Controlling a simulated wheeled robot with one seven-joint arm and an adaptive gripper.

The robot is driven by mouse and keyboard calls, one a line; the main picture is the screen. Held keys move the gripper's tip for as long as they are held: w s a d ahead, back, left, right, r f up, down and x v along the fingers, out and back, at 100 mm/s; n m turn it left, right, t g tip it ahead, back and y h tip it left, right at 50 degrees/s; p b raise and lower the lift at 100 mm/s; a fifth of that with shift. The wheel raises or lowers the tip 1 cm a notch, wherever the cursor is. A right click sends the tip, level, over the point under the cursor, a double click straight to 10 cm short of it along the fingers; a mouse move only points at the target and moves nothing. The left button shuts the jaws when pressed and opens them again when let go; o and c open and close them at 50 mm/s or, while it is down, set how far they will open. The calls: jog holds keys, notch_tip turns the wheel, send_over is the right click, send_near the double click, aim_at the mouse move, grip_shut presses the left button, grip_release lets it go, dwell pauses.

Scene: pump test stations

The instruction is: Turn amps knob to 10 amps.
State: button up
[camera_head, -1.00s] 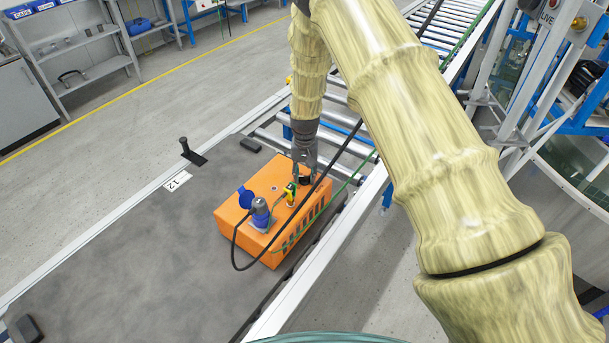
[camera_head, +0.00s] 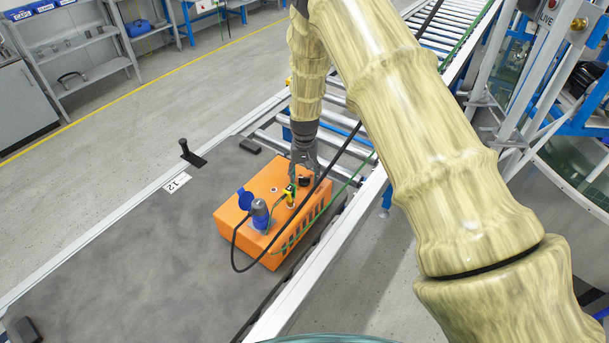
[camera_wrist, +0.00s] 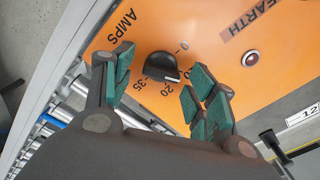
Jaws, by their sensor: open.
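The orange box (camera_head: 240,228) lies on the grey mat of the bench. Its black amps knob (camera_wrist: 160,67) shows in the wrist view below the printed word AMPS, with scale marks 0, 20 and 35 legible beside it. Part of the scale is hidden by the knob or too small to read, so I cannot tell its exact setting. My gripper (camera_wrist: 158,72) is open, its green-padded fingers on either side of the knob with visible gaps. In the head view my gripper (camera_head: 303,168) is just above the knob (camera_head: 305,181).
A blue plug (camera_head: 260,212) with a black cable and a yellow-green connector (camera_head: 290,195) stand on the box near the knob. The cable passes close to my gripper. Rollers (camera_head: 325,143) lie behind the box.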

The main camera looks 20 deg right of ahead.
jog(key=shift+r, duration=0.1)
notch_tip(320, 180, up, 12)
dwell(0.5)
dwell(0.5)
